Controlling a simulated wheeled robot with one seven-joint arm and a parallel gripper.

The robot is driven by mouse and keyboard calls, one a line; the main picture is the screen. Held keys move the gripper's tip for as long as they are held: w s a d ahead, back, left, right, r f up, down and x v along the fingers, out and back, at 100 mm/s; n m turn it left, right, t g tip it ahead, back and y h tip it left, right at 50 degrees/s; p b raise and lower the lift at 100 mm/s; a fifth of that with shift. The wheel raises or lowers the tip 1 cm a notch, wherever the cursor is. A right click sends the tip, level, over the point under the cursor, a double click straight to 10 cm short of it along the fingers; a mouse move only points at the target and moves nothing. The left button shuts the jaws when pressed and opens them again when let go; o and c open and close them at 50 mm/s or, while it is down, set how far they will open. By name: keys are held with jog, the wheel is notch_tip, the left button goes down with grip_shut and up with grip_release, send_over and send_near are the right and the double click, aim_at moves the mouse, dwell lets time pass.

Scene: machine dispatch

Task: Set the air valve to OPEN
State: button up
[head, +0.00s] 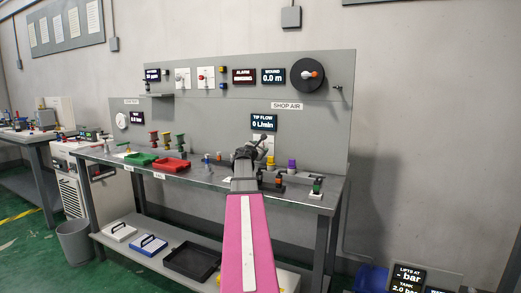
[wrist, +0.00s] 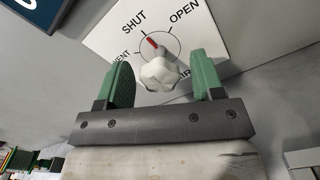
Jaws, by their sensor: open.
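The air valve shows in the wrist view as a white lobed knob (wrist: 159,73) on a white plate (wrist: 110,36) marked SHUT, OPEN and a partly hidden word ending in "ENT". Its red pointer (wrist: 152,43) points up and slightly left, toward SHUT. My gripper (wrist: 166,75) is open, with one green finger on each side of the knob and a visible gap on both sides. In the head view my gripper (head: 262,140) is at the back panel below the TIP FLOW display, which reads 0 L/min (head: 264,122). It hides most of the valve there.
A purple part (head: 292,165) stands right of my gripper. A SHOP AIR label (head: 287,106) is on the panel.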

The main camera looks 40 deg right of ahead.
jog(key=shift+w+d, duration=0.2)
jog(key=shift+d, duration=0.2)
jog(key=c, duration=0.9)
jog(key=shift+m, duration=0.3)
jog(key=m, duration=0.4)
jog(key=shift+m, duration=2.1)
